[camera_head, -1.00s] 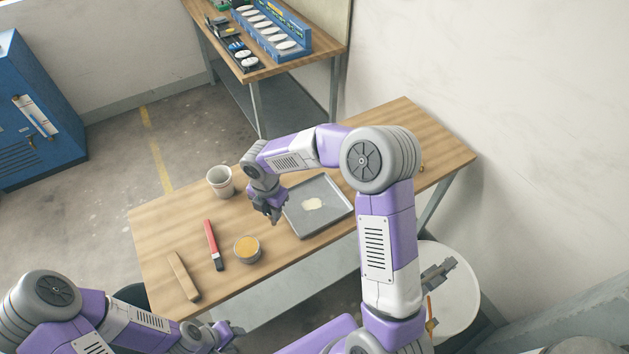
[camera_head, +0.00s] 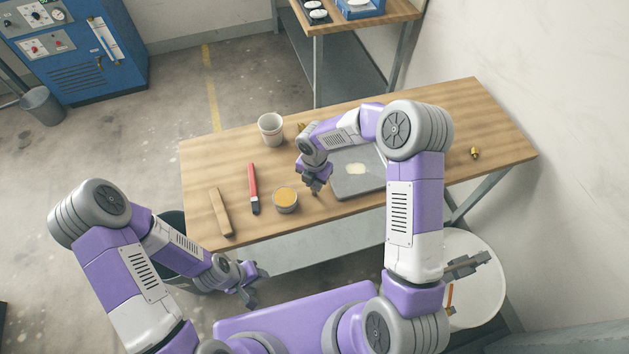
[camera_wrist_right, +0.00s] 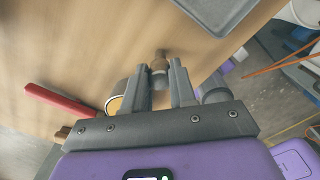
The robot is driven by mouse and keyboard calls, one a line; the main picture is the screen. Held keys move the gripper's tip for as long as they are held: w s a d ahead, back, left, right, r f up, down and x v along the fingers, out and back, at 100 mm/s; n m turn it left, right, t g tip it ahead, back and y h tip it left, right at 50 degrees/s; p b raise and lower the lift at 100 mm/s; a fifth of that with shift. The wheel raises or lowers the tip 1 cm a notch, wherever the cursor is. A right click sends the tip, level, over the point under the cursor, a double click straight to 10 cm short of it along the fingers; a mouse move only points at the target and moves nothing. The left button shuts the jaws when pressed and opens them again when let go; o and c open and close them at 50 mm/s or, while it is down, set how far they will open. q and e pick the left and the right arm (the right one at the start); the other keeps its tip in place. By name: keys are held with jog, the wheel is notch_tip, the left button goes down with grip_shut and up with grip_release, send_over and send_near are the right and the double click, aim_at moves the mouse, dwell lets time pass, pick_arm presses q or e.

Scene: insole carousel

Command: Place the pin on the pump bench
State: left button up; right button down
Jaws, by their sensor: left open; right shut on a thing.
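My right gripper (camera_head: 316,189) is over the wooden bench (camera_head: 410,192), between the tin and the tray. In the right wrist view its fingers (camera_wrist_right: 160,85) are shut on a small brass-coloured pin (camera_wrist_right: 159,66), which sticks out past the fingertips. In the head view the pin is too small to make out. I cannot tell whether it touches the bench top. My left gripper (camera_head: 252,284) is open and empty, low in front of the bench's near edge.
On the bench are a white cup (camera_head: 270,128), a red-handled tool (camera_head: 254,185), a wooden stick (camera_head: 221,212), a tin (camera_head: 286,200), a grey tray (camera_head: 357,186) and a small brass piece (camera_head: 475,153). A round white table (camera_head: 485,295) stands lower right. The bench's right end is mostly clear.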

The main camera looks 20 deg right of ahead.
jog(key=shift+f, duration=0.15)
jog(key=c, duration=0.9)
grip_release()
jog(key=shift+r, duration=0.4)
notch_tip(320, 180, up, 12)
jog(key=shift+f+p, duration=0.2)
jog(key=shift+p, duration=0.25)
